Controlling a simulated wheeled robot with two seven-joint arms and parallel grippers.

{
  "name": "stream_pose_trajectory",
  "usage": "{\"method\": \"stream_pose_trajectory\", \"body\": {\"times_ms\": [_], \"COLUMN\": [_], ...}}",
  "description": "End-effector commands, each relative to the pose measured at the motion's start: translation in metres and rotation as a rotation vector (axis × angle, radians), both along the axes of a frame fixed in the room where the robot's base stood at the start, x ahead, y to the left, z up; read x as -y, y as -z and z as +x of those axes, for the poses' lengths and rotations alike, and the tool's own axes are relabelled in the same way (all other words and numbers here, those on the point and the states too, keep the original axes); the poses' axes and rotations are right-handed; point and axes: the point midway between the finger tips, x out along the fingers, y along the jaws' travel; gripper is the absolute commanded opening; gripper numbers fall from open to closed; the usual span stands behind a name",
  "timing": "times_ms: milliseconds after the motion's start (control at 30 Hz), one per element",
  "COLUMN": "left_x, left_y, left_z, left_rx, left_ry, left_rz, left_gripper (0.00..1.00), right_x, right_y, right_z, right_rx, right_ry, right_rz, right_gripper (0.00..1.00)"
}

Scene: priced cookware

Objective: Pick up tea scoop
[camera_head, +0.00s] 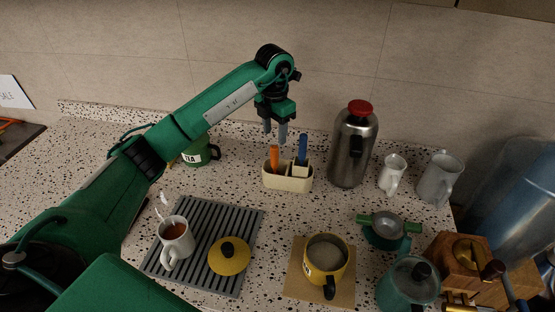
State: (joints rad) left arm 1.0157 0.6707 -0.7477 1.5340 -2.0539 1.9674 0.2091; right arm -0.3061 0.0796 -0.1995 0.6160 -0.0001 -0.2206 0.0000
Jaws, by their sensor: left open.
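A cream holder (288,181) stands on the speckled counter, with an orange handle (275,158) and a blue handle (303,148) sticking up out of it. I cannot tell which of them, if either, is the tea scoop, as their lower ends are hidden in the holder. My left gripper (276,140) points down just above and behind the orange handle, open and empty, with its fingertips near the handle tops. A green canister labelled TEA (200,152) stands left of the holder, partly behind my left arm. My right gripper is not in view.
A steel flask with a red lid (353,145) stands right of the holder, with white jugs (393,174) beyond. In front are a grey ribbed mat (204,274) with a mug (176,240) and yellow lid (229,256), a yellow canister (326,262), and a teapot (408,285).

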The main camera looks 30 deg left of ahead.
Motion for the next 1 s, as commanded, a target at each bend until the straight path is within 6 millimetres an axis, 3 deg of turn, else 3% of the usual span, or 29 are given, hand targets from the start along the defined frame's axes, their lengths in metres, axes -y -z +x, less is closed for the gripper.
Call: {"method": "stream_pose_trajectory", "body": {"times_ms": [233,500,700,833,1000], "left_x": [0.0,0.001,0.001,0.001,0.0], "left_y": [0.043,0.061,0.084,0.102,0.109], "left_z": [0.0,0.0,0.0,0.0,0.001], "left_rx": [-0.004,-0.001,-0.004,-0.002,0.0], "left_ry": [-0.001,0.0,-0.001,-0.001,-0.001], "left_rz": [-0.002,-0.004,-0.004,-0.003,-0.001], "left_gripper": [0.47,0.47,0.47,0.47,0.47], "right_x": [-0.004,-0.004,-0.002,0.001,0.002], "right_y": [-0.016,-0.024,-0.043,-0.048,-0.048], "right_z": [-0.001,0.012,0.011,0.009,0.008], "right_rx": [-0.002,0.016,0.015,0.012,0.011], "right_ry": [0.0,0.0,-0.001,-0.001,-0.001], "right_rz": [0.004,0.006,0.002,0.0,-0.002], "right_gripper": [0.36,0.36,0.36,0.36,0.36]}}
